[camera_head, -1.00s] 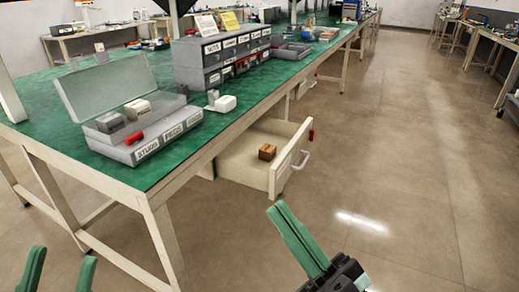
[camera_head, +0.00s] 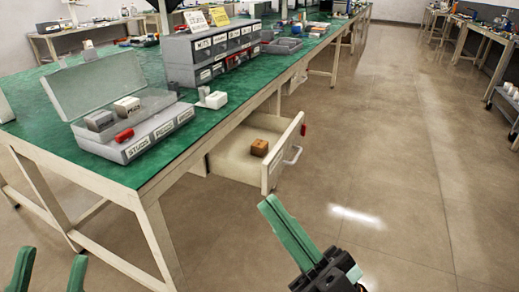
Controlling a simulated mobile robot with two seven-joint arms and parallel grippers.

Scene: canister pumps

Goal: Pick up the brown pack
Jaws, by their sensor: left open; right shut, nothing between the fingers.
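The brown pack (camera_head: 259,147) is a small box lying inside the open drawer (camera_head: 228,163) under the green-topped bench, near the drawer's front. My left gripper (camera_head: 49,270) is at the bottom left corner, its two green fingers apart and empty, well away from the drawer. My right gripper (camera_head: 276,212) is at the bottom centre, its green fingers shut together with nothing between them. It is in front of and below the drawer in the picture, apart from the pack.
The green bench (camera_head: 65,158) carries an open-lidded grey case (camera_head: 135,130), a grey drawer cabinet (camera_head: 213,50) and a small white item (camera_head: 212,99). The bench legs stand at left; the floor (camera_head: 400,180) at right is clear.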

